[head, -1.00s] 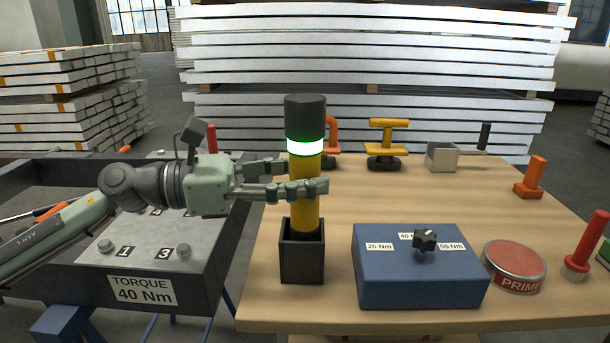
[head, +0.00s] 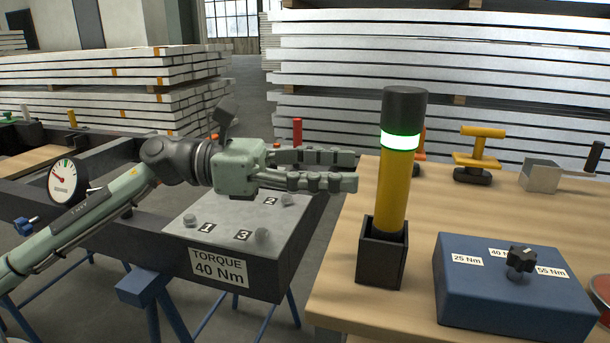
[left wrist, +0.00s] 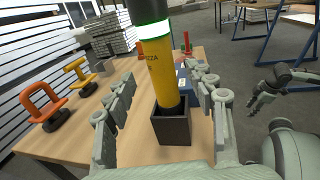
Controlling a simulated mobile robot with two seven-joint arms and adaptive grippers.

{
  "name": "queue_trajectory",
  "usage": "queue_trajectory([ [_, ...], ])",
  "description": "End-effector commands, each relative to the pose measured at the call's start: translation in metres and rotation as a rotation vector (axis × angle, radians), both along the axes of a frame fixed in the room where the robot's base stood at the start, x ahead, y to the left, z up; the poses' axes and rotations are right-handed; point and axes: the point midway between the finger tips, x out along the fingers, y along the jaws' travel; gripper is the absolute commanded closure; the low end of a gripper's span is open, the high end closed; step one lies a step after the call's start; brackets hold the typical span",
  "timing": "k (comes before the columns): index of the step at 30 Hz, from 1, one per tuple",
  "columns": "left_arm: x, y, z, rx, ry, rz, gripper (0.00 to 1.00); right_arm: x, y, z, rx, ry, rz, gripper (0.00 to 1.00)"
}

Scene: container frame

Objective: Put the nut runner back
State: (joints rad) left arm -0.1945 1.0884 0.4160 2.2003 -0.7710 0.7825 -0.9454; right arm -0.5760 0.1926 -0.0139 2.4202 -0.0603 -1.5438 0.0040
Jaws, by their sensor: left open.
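The nut runner (head: 393,190) is a yellow cylinder with a dark top and a lit white-green ring. It stands in a black square holder (head: 381,258) at the table's left end, tilted slightly, its lower end hidden inside. My left gripper (head: 353,170) is open and empty, its fingertips just left of the nut runner and apart from it. In the left wrist view the nut runner (left wrist: 160,75) stands ahead between the open fingers, in the holder (left wrist: 172,126). My right gripper (left wrist: 262,97) shows small at the right of that view; its opening is unclear.
A blue box (head: 510,300) with a dark knob and torque labels is right of the holder. A yellow-handled tool (head: 477,155) and a grey block (head: 540,176) stand behind. The dark frame with a plate (head: 240,222) marked "TORQUE 40 Nm" lies left of the table.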

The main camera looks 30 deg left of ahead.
Motion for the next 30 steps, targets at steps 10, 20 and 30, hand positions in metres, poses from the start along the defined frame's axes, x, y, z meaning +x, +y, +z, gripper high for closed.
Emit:
queue_trajectory([
  [10,-0.018,0.036,0.000,0.000,0.001,0.002,0.45,-0.001,0.002,0.014,-0.001,-0.025,0.004,0.61],
  [20,-0.019,0.037,0.000,0.000,0.001,0.001,0.45,-0.001,0.002,0.014,-0.001,-0.026,0.004,0.61],
  [30,-0.008,0.044,0.006,-0.052,0.009,0.052,0.45,0.004,0.003,0.015,0.004,-0.037,-0.003,0.61],
])
